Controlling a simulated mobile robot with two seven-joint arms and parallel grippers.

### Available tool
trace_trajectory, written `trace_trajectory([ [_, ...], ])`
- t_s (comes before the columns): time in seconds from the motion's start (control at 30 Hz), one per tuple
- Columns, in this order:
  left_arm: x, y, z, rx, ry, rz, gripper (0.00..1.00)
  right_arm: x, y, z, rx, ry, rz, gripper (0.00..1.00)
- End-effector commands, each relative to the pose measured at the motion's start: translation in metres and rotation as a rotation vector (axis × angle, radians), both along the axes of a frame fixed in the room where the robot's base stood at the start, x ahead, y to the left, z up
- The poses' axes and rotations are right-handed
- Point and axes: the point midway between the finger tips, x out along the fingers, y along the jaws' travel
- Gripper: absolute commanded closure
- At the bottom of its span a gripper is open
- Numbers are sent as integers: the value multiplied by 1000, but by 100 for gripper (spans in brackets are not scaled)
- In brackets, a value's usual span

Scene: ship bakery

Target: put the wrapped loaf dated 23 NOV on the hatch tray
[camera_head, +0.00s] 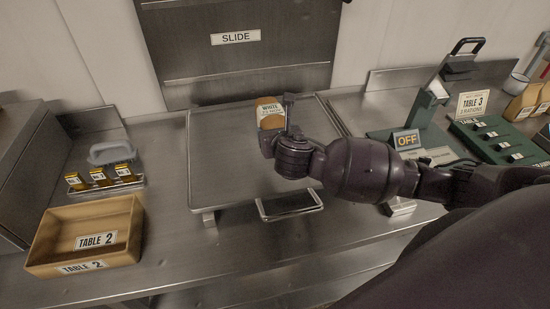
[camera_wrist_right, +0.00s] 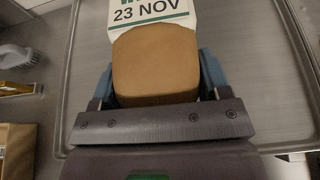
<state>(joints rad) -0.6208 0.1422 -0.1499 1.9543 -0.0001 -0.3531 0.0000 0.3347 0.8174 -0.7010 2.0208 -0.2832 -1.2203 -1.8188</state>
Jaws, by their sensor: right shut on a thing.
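The wrapped loaf (camera_head: 270,113) is brown with a white label; in the head view it is at the far part of the hatch tray, below the SLIDE panel. In the right wrist view the loaf (camera_wrist_right: 155,65) shows its brown end and a label reading 23 NOV. My right gripper (camera_wrist_right: 158,85) is shut on the loaf, one finger on each side. The hatch tray (camera_head: 228,170) is a flat metal tray with a front handle. The loaf is over the tray; I cannot tell whether it touches it. My left gripper is not in view.
A wooden TABLE 2 crate (camera_head: 45,255) stands at the left front. Behind it are a small rack (camera_head: 105,190) with several yellow-labelled items and a grey brush (camera_head: 110,152). An OFF sign (camera_head: 406,140), a green press-like device (camera_head: 425,110) and a green board (camera_head: 500,140) are on the right.

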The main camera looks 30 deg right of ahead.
Motion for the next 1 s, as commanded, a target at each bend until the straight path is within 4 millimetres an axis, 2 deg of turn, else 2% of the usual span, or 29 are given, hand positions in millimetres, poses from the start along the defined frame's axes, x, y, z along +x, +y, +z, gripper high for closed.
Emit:
trace_trajectory([
  [0.03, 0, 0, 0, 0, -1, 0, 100, -1, 0, -12, 0, 4, -1, 59],
  [0.2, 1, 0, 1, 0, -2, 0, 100, -1, 0, -40, 0, 2, 0, 59],
  [0.47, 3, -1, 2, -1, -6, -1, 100, 0, 0, -59, 0, 0, 0, 59],
  [0.7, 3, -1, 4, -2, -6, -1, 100, 0, 0, -90, -1, 1, 0, 59],
  [1.0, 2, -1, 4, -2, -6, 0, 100, 0, 0, -95, -1, -1, 1, 59],
])
